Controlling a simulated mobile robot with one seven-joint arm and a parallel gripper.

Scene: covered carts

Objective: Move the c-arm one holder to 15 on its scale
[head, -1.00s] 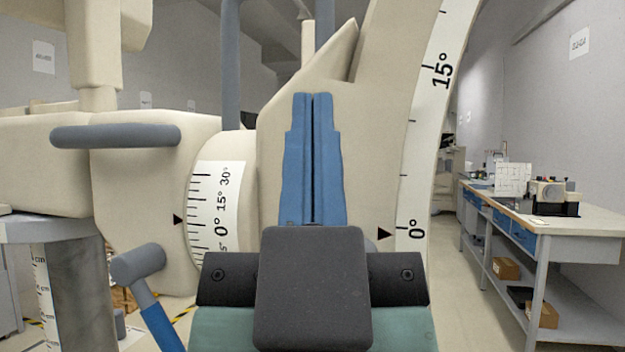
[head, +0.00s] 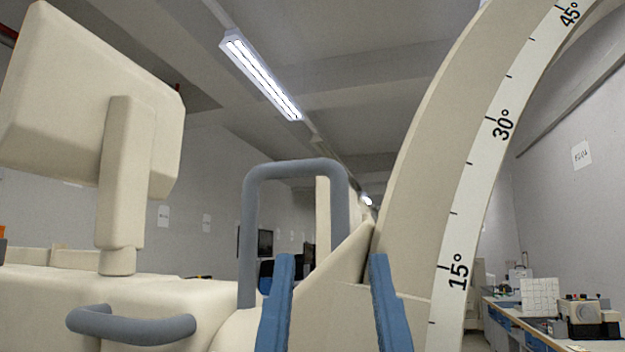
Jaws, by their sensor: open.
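The c-arm one shows as a large cream curved arc (head: 440,130) rising at the right, with a white scale (head: 472,195) marked 15°, 30° and 45°. A cream holder body with a slanted top (head: 345,268) stands against the arc, partly behind my gripper. A grey U-shaped handle (head: 295,170) rises upright at its left. The pointer and the 0° mark are out of view.
A cream monitor-like head (head: 90,100) on a post and a grey horizontal handle (head: 130,325) are at the left. A workbench (head: 530,335) with equipment stands at the right wall. A ceiling lamp (head: 262,75) hangs above.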

